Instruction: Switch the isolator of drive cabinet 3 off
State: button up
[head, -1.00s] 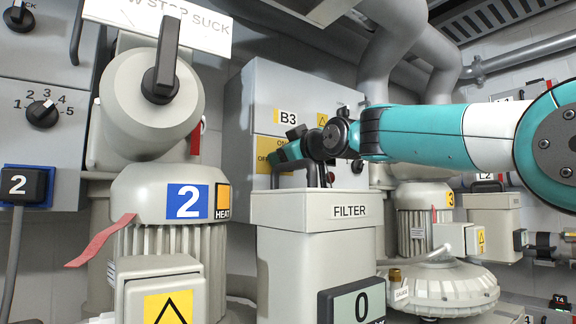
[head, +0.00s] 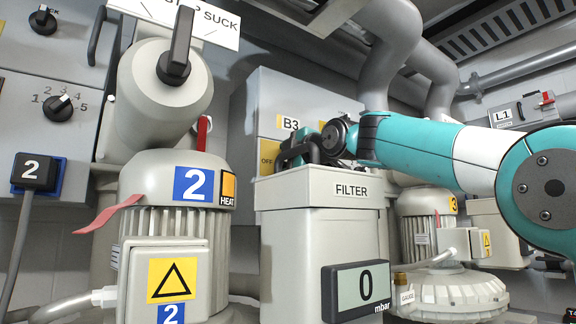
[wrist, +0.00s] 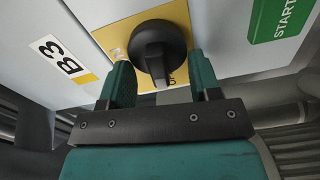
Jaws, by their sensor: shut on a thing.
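Drive cabinet B3 (head: 335,92) is a grey box behind the filter housing in the head view. Its face and B3 label also show in the wrist view (wrist: 70,58). The isolator is a black rotary knob (wrist: 155,45) on a yellow plate (wrist: 178,14). Its raised grip runs roughly up and down in the wrist view, and the markings are partly covered. My gripper (wrist: 160,82) is shut on the knob, with one teal finger on each side. In the head view my gripper (head: 294,153) is partly hidden behind the filter housing and wrist.
The filter housing (head: 320,220) stands close below my wrist, with a gauge reading 0 (head: 362,290). Blower 2 (head: 180,205) is at the left, and blower 3 (head: 430,225) at the right. A green START label (wrist: 275,15) is near the knob. Grey pipes (head: 395,50) run above.

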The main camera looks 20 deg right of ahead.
jog(key=shift+f+n, duration=0.2)
jog(key=shift+n, duration=0.5)
jog(key=shift+b, duration=0.3)
jog(key=o, duration=0.9)
jog(key=shift+b+v, duration=3.3)
jog(key=shift+v, duration=5.45)
jog(key=shift+r, duration=0.1)
